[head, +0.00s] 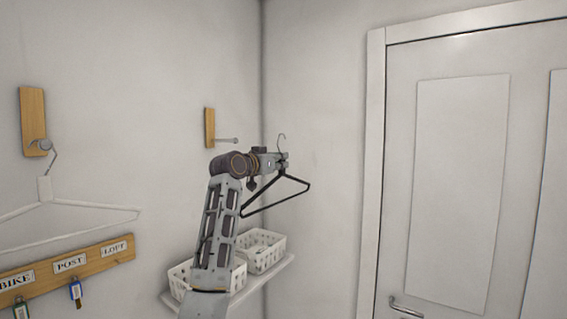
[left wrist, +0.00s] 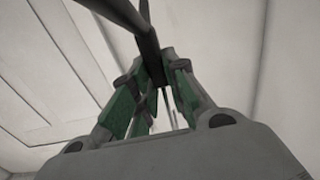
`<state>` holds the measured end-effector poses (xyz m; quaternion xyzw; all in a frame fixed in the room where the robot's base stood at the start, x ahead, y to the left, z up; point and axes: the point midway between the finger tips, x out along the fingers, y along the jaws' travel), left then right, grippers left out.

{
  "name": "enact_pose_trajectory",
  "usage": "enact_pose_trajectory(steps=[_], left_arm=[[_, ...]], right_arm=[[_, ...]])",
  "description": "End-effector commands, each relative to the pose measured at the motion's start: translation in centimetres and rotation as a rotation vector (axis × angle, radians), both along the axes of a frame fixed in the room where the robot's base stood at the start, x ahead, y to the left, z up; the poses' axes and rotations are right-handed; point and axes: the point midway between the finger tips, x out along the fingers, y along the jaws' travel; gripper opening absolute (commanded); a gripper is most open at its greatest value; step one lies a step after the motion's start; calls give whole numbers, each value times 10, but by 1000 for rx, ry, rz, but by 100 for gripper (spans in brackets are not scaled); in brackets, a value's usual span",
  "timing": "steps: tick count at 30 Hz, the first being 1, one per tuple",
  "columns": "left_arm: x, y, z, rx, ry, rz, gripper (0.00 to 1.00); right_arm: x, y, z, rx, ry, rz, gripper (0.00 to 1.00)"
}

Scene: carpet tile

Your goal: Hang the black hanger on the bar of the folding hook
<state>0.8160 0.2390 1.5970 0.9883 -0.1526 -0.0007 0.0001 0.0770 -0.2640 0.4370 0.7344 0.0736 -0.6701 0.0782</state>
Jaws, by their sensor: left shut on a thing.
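The black hanger (head: 294,187) is in my left gripper (head: 283,160), gripped near its neck, with its metal hook (head: 282,140) pointing up. In the left wrist view the fingers (left wrist: 157,88) are closed on the dark hanger (left wrist: 146,40). The folding hook is a wooden plate (head: 210,128) on the wall with a metal bar (head: 228,140) sticking out to the right. The hanger's hook is to the right of the bar's tip in the head view, apart from it in the picture; depth between them is hard to tell. My right gripper is not in view.
A white hanger (head: 70,208) hangs from another wooden wall hook (head: 33,115) at left. Below is a key rack (head: 65,266) with labels and keys. White baskets (head: 265,250) stand on a shelf (head: 262,280) under my arm. A door (head: 470,170) is at right.

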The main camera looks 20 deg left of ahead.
Motion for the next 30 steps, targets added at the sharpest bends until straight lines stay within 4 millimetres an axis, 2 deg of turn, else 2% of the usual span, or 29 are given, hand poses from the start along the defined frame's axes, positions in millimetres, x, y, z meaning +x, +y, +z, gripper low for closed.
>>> enact_pose_trajectory(steps=[30], left_arm=[[19, 59, 0, 1, 0, 1, 0]], right_arm=[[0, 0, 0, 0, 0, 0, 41]])
